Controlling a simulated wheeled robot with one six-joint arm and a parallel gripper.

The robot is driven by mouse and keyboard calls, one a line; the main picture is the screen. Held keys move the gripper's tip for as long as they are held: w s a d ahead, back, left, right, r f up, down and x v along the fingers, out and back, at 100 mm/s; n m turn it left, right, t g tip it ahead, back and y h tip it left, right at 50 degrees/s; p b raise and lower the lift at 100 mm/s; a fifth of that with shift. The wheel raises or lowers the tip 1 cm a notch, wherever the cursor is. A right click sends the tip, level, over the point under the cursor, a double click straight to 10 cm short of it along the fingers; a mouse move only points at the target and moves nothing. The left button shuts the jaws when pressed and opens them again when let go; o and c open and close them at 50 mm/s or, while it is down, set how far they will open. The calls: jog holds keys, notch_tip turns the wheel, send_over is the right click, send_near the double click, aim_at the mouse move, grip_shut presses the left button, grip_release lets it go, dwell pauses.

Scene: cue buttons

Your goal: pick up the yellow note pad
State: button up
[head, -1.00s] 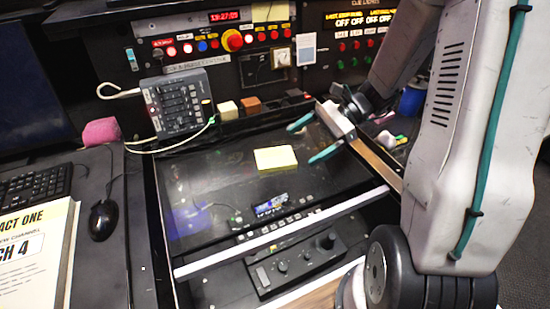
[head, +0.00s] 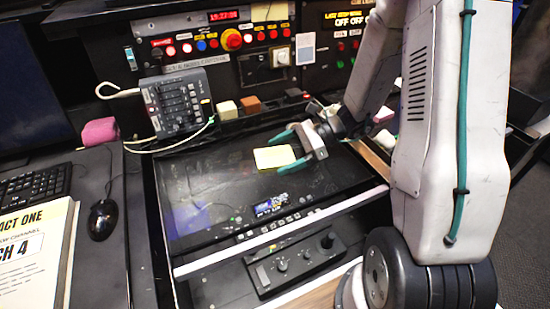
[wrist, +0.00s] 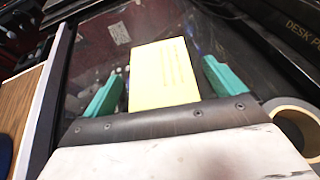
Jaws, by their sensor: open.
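The yellow note pad (head: 272,157) lies on the dark glossy panel in the middle of the head view. My gripper (head: 283,150) is at the pad's right side, with its teal fingers spread and reaching toward the pad. In the wrist view the note pad (wrist: 163,74) stands between the two teal fingers of my gripper (wrist: 163,88), with a gap on each side. The gripper is open and holds nothing. The pad's near edge is hidden behind the gripper body in the wrist view.
The glossy panel (head: 205,180) is mostly clear left of the pad. A grey button box (head: 177,102) and small blocks (head: 250,105) stand behind it. A control unit with knobs (head: 295,262) sits in front. A tape roll (wrist: 297,125) shows at right in the wrist view.

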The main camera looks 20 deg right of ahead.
jog(key=c, duration=1.1)
jog(key=shift+r, duration=0.1)
